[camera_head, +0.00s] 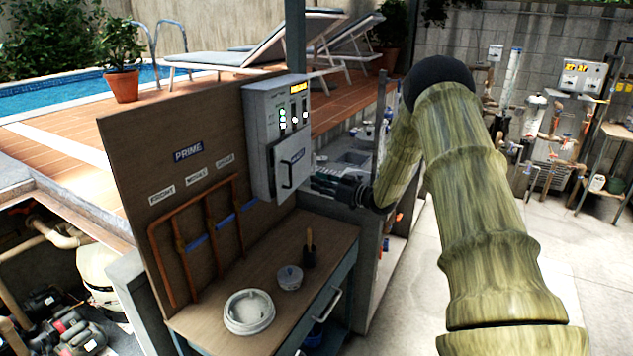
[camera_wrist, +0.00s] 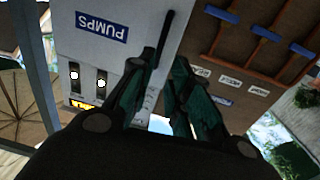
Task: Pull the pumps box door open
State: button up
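The pumps box (camera_head: 262,110) is a light grey cabinet on the wooden board, with lit indicators on its upper part. In the wrist view the door shows a blue PUMPS label (camera_wrist: 102,27), and the dark handle (camera_wrist: 165,38) lies by the left fingertip. My gripper (camera_head: 318,184) is just right of the door's lower part. In the wrist view its fingers (camera_wrist: 163,72) are apart, with a gap between them. Contact with the handle is unclear.
Copper pipes (camera_head: 160,265) run on the board under a PRIME label (camera_head: 188,151). Open paved floor lies at right.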

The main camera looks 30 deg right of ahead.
jog(key=shift+s+d, duration=0.15)
jog(key=shift+s, duration=0.25)
